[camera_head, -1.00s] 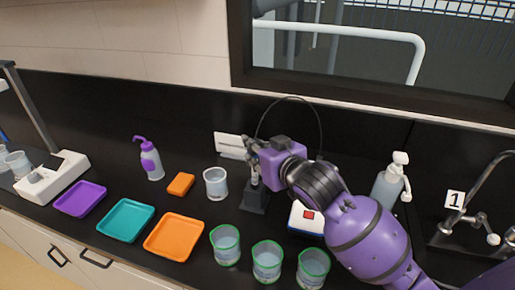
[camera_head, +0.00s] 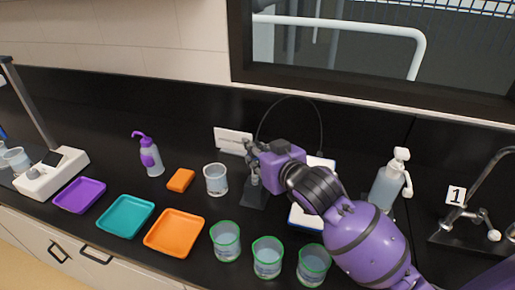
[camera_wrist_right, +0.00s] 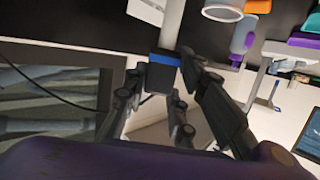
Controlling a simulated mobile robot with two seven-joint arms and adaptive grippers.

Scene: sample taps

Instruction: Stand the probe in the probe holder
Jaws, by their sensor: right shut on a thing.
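My right gripper (camera_head: 250,152) is shut on the probe above the dark probe holder (camera_head: 256,194) on the bench. In the right wrist view the probe (camera_wrist_right: 172,25) is a grey shaft with a blue band and a black end, between the fingers of my right gripper (camera_wrist_right: 178,95). In the head view the gripper hides most of the probe, and a thin black cable loops up behind my wrist. I cannot tell whether the probe's lower end is inside the holder. My left gripper is not in view.
A clear beaker (camera_head: 215,179) stands left of the holder. Several green-rimmed beakers, one of them (camera_head: 267,257), line the front. A white meter (camera_head: 298,217) is partly behind my arm. Trays, including an orange one (camera_head: 174,232), lie left.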

